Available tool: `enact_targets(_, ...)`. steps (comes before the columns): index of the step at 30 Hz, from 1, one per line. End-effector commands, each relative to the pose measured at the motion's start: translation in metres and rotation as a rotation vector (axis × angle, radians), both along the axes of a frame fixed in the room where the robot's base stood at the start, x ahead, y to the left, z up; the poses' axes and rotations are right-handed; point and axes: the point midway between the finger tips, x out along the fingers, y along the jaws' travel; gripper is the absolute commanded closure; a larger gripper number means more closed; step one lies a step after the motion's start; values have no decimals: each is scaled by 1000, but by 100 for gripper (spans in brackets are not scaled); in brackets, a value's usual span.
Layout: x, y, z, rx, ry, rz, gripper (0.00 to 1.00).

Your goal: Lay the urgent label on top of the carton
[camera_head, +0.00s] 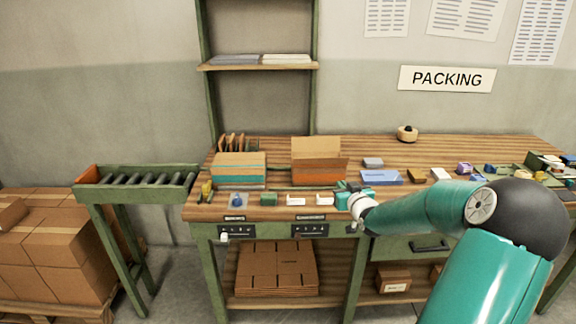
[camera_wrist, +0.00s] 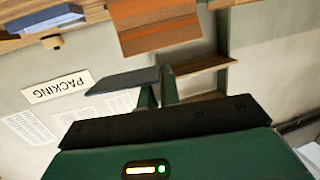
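An open-topped orange-brown carton (camera_head: 318,174) with a raised flap stands on the packing bench; the orange-brown carton (camera_wrist: 155,32) in the wrist view looks like the same one. My gripper (camera_head: 350,196) is at the bench front, right of the open carton. Its fingers are too small and covered to judge. A dark flat slab (camera_wrist: 122,81) shows before my wrist; I cannot tell whether it is held.
A blue box (camera_head: 381,177) and several small items lie to the right on the bench (camera_head: 450,155). A round object (camera_head: 407,134) sits at the back. A roller conveyor (camera_head: 137,179) and stacked boxes (camera_head: 60,250) stand left. Shelf uprights (camera_head: 314,80) rise behind.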

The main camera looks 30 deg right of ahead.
Motion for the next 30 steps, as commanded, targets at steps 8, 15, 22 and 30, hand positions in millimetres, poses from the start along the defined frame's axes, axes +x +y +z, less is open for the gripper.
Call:
enact_targets(8,7,8,-6,2,1,12,100)
enact_targets(15,39,77,-47,5,4,95,100)
enact_targets(22,62,173,-104,5,5,178,100)
enact_targets(30,57,290,-176,6,8,252,100)
